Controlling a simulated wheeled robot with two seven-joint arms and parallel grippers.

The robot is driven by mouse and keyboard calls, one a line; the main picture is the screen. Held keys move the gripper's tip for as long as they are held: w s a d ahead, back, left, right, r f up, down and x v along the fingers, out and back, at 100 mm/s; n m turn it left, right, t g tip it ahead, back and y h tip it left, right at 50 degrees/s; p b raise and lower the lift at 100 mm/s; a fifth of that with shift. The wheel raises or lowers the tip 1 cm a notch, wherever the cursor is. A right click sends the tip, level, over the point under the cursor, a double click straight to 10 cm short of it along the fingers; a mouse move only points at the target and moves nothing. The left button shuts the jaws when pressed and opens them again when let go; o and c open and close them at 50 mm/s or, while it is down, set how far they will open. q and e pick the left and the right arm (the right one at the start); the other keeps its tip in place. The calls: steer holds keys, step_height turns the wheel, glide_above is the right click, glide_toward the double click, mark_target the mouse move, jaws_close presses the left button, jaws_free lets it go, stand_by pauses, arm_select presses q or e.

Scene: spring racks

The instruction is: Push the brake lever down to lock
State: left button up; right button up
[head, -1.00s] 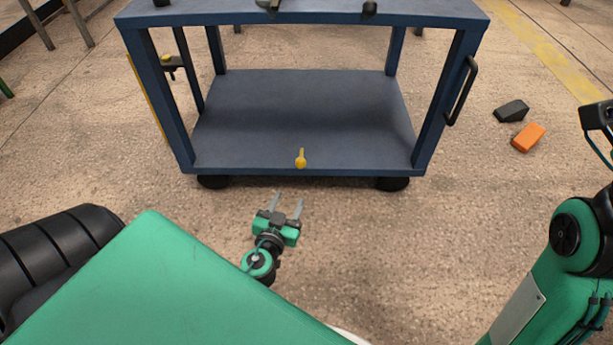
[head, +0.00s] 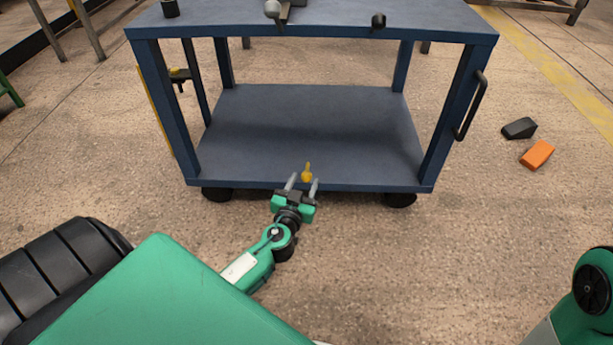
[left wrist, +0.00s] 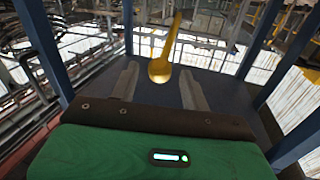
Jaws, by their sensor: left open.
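The yellow brake lever (head: 307,174) stands upright at the middle of the front edge of the blue cart's lower shelf (head: 310,130). In the left wrist view the lever (left wrist: 161,66) shows as a yellow rod with a round knob at its lower end, in line with the gap between my fingers. My left gripper (head: 302,184) is open and empty at the shelf's front edge, with its fingertips on either side of the lever in the picture. I cannot tell whether it touches the lever. My right gripper is out of view.
The cart's blue posts stand at both sides, with a black handle (head: 471,106) on the right. Dark items lie on its top. A black wedge (head: 519,128) and an orange block (head: 537,154) lie on the floor at right. The floor before the cart is clear.

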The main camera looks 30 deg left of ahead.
mark_target(307, 175)
arm_select(q)
steer(key=shift+x, duration=1.5)
jaws_close()
steer(key=shift+f, duration=0.1)
